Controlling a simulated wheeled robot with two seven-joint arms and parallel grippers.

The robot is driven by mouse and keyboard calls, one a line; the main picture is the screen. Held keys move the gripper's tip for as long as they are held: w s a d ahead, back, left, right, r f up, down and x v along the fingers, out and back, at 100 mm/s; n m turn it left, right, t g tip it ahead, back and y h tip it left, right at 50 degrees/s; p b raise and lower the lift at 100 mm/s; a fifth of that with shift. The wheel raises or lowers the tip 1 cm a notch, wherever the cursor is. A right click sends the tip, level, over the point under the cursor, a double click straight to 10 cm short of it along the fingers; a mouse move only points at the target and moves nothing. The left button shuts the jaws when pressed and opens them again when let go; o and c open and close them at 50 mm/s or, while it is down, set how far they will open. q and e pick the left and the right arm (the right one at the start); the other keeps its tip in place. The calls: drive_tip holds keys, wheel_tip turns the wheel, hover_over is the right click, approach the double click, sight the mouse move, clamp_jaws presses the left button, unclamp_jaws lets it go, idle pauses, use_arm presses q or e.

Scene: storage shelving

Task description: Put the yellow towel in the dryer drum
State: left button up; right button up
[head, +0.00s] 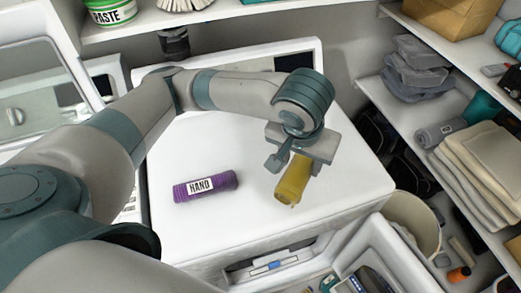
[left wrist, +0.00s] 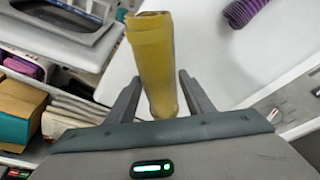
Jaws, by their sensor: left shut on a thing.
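The rolled yellow towel (head: 293,182) is at the right part of a white machine top (head: 240,225). My left gripper (head: 290,160) is above it with its jaws on the towel's far end. In the left wrist view the towel (left wrist: 152,55) stands lengthwise between the two fingers of my left gripper (left wrist: 158,90). Whether the towel touches the white top or is just above it I cannot tell. A dryer drum opening cannot be made out clearly in either view. My right gripper is not in view.
A purple roll labelled HAND (head: 205,186) lies left of the towel. Shelves with folded cloths (head: 480,175) and grey bags (head: 415,65) stand at the right. A beige bin (head: 412,220) stands below them. A glass-fronted lid or door (head: 35,95) is at the left.

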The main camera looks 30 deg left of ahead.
use_arm(q)
drive_tip(key=w+a+f, duration=0.1)
drive_tip(key=a+f, duration=0.1)
drive_tip(key=a, duration=0.1)
drive_tip(key=w+a+f, duration=0.1)
drive_tip(key=a+f, duration=0.1)
drive_tip(key=a, duration=0.2)
drive_tip(key=w+a+f, duration=0.2)
drive_tip(key=a+f, duration=0.1)
drive_tip(key=a, duration=0.1)
drive_tip(key=shift+w, duration=0.1)
drive_tip(key=shift+d, duration=0.1)
drive_tip(key=shift+f+p, duration=0.65)
drive_tip(key=shift+f, duration=1.35)
drive_tip(key=shift+f, duration=0.1)
